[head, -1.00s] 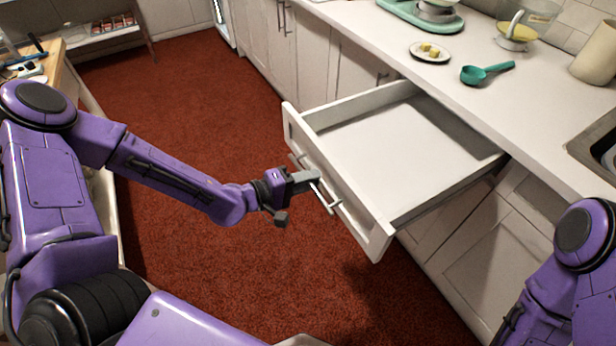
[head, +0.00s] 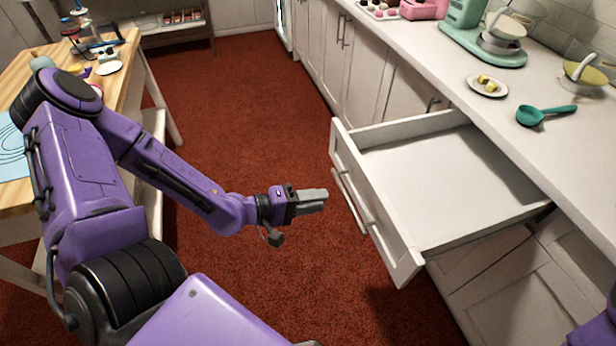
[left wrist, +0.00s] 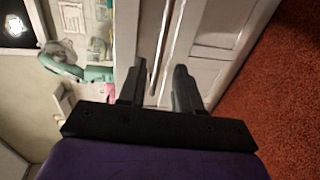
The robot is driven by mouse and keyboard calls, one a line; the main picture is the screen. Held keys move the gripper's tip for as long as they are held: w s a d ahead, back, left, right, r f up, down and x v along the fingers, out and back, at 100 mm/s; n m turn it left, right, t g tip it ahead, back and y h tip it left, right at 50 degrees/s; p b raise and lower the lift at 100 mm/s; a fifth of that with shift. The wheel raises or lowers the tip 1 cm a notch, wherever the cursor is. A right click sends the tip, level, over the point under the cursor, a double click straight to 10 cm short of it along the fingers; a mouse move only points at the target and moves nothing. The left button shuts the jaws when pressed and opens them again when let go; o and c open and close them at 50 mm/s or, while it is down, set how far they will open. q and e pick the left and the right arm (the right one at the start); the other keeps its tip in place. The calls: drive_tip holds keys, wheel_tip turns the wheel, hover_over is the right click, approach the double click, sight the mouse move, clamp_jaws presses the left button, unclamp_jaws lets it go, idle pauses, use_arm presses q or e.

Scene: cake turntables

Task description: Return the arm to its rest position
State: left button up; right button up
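My left gripper (head: 314,197) is in front of the pulled-out drawer, over the red floor, with nothing in it. Its fingers point right toward the drawer's bar handle (head: 350,199), with a small gap between fingertips and handle. In the left wrist view the two fingers (left wrist: 158,76) stand apart. The white drawer (head: 388,212) is open and looks empty. My left arm is stretched forward from the left. My right gripper is out of view; only a purple bit of my right side shows at the right edge.
A wooden table (head: 128,62) with tools and a blue mat (head: 14,150) stands at the left, close to my left arm. The white counter (head: 560,165) on the right bears a green scoop (head: 541,114), a plate (head: 487,87) and a stand mixer (head: 470,35). Red floor (head: 240,110) lies open between.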

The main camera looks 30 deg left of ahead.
use_arm(q)
drive_tip(key=shift+v, duration=1.05)
drive_tip(key=a+f+g+y, duration=0.3)
drive_tip(key=a+f+y, duration=0.5)
drive_tip(key=a+y, duration=0.15)
drive_tip(key=s+d+f+m+g+y, duration=0.1)
drive_tip(key=s+f+g+y, duration=0.1)
drive_tip(key=s+f, duration=0.3)
drive_tip(key=s+d+f+m+g+y, duration=0.1)
drive_tip(key=s+f+g, duration=0.3)
drive_tip(key=s, duration=0.9)
wheel_tip(320, 180, down, 3)
drive_tip(key=shift+d+r+m+y, duration=0.2)
drive_tip(key=shift+d+m+y, duration=0.15)
drive_tip(key=shift+d+m, duration=0.4)
